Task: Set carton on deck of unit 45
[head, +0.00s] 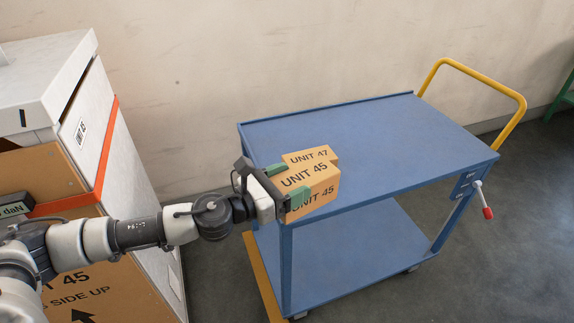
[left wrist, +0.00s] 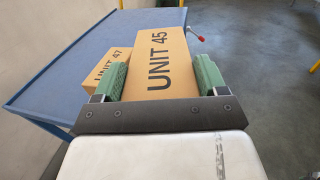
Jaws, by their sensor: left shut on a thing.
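My left gripper (head: 287,184) is shut on an orange-brown carton marked UNIT 45 (head: 318,186), a green pad on each side of it. In the left wrist view the carton (left wrist: 158,60) stretches away between the pads of the gripper (left wrist: 160,80). The carton is at the near left corner of the blue trolley's top deck (head: 375,130). Its underside is hidden, so I cannot tell whether it touches the deck. A smaller carton marked UNIT 47 (head: 307,154) is close behind it; it also shows in the left wrist view (left wrist: 106,66). My right gripper is not in view.
The trolley has a yellow handle (head: 512,94), a red-tipped lever (head: 485,205) and a lower shelf (head: 360,250). The deck's middle and far end are clear. A white cabinet (head: 60,75) with a unit label stands at left. A wall (head: 230,70) runs behind.

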